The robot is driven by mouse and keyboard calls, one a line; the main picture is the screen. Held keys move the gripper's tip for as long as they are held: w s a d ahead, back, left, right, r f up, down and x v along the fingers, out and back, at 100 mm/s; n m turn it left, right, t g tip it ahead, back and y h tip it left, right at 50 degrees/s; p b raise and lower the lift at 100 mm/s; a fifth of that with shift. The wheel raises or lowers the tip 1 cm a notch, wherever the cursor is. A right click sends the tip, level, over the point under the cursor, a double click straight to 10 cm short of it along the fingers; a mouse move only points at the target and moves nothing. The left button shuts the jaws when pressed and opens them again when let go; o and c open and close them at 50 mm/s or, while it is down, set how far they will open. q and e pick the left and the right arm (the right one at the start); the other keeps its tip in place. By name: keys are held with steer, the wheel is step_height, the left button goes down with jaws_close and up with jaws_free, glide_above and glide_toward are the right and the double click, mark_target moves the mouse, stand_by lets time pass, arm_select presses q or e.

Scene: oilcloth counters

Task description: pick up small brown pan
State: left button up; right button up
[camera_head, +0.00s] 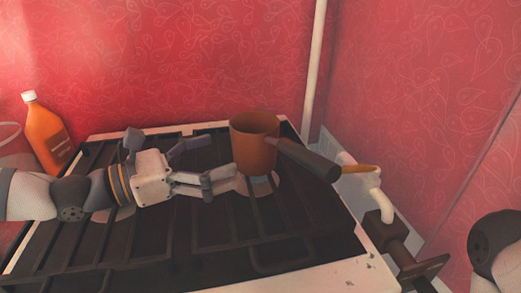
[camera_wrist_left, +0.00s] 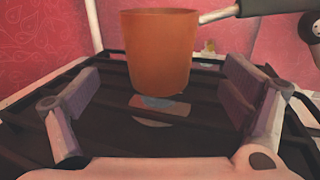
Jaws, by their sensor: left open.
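The small brown pan (camera_head: 254,150) stands upright at the right part of the dark stove grate, with its dark handle (camera_head: 308,160) pointing right and toward the front. My left gripper (camera_head: 222,163) reaches in from the left and is open, its fingertips just left of the pan. In the left wrist view the pan (camera_wrist_left: 159,50) appears ahead, between the two spread fingers (camera_wrist_left: 160,95) and beyond them, with nothing held. Its handle (camera_wrist_left: 262,9) goes off to the upper right there. My right gripper is not seen; part of my right arm shows at the lower right of the head view.
The stove (camera_head: 130,262) has raised black grate bars under the gripper. An orange bottle (camera_head: 47,135) stands at the left, beside a partly visible clear container (camera_head: 10,142). A white and brown fixture (camera_head: 378,200) is at the right edge. Red patterned walls close off the back and right.

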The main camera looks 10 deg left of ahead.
mark_target(234, 147)
arm_select(q)
steer(key=x, duration=0.6)
steer(key=shift+w+d, duration=0.15)
steer(key=shift+r, duration=0.15)
steer(key=c, duration=1.8)
steer(key=shift+r, duration=0.1)
steer(key=shift+c, duration=0.4)
steer(key=shift+r, duration=0.15)
